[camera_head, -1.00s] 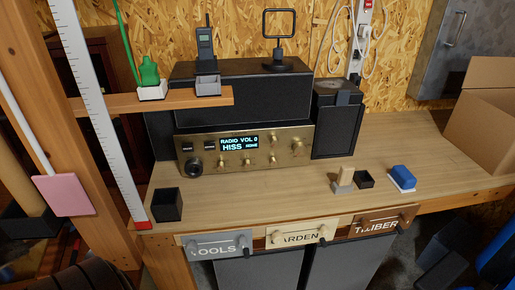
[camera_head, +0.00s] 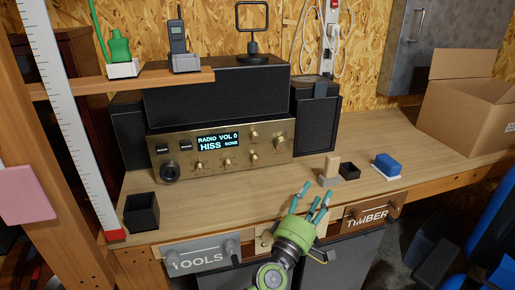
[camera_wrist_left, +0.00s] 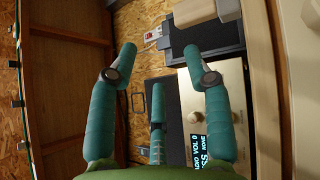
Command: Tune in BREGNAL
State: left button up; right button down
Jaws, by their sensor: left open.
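The radio (camera_head: 262,160) has a brass front with several knobs and stands at the back of the bench. Its lit display (camera_head: 218,141) reads "RADIO VOL 0", "HISS" and "NONE". In the left wrist view my open fingers (camera_wrist_left: 160,62) face the sideways brass panel (camera_wrist_left: 232,85). My right gripper is not in view.
A black open box (camera_head: 142,212) stands at the front left. A shelf (camera_head: 150,80) overhangs the left. Bench before the radio is clear.

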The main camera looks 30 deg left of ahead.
pick_arm(q)
jog(key=w+a+r+n+y, duration=0.1)
jog(key=a+r+n+y, duration=0.6)
jog(key=n+y, duration=0.3)
jog(key=n+g+y+b, duration=0.1)
jog(key=n+g+y, duration=0.3)
jog(key=n+g, duration=1)
send_near(256, 140)
jog(key=a+f+n+t, duration=0.2)
jog(key=a+n+t, duration=0.1)
jog(key=n+t, duration=0.1)
jog(key=p+x, duration=0.1)
jog(key=x, duration=0.5)
jog(key=shift+r, duration=0.1)
grip_shut()
